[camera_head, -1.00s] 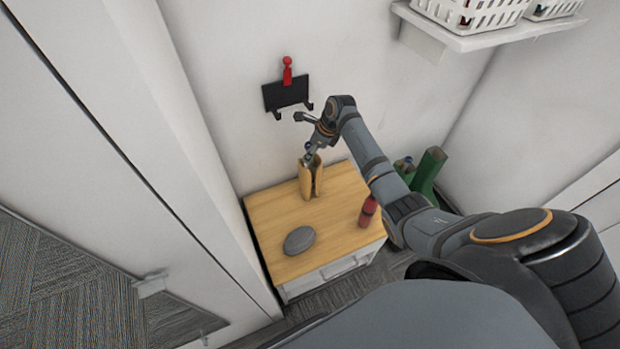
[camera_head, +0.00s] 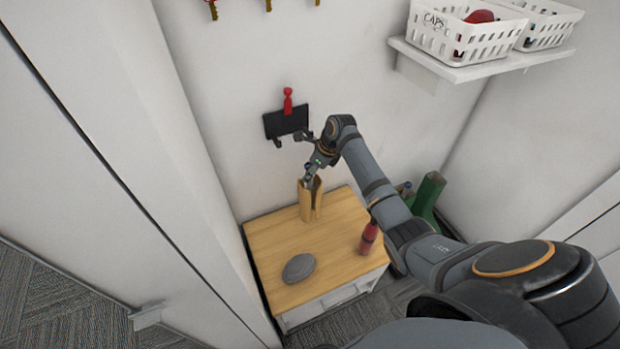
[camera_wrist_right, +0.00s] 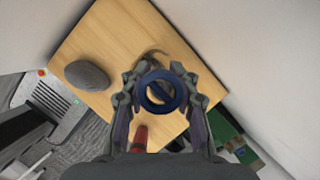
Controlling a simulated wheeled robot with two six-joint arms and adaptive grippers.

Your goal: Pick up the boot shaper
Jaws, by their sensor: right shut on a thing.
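The boot shaper (camera_head: 311,205) is a tan, upright, split form at the back of the small wooden-topped cabinet (camera_head: 268,236). My right gripper (camera_head: 311,172) is at its top, pointing down, and is shut on it. In the right wrist view, a round blue knob with a bar across it (camera_wrist_right: 160,92) sits between the fingers of the right gripper (camera_wrist_right: 160,95), and the tan body lies mostly hidden beneath. I cannot tell any gap between the shaper's base and the cabinet top. My left gripper is not in view.
A grey oval object (camera_head: 298,267) and a red bottle (camera_head: 369,238) are on the cabinet top. A black wall holder with hooks (camera_head: 286,122) is behind the wrist. Green boots (camera_head: 428,194) stand at right. A shelf (camera_head: 470,66) holds white baskets. The cabinet's front left top is clear.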

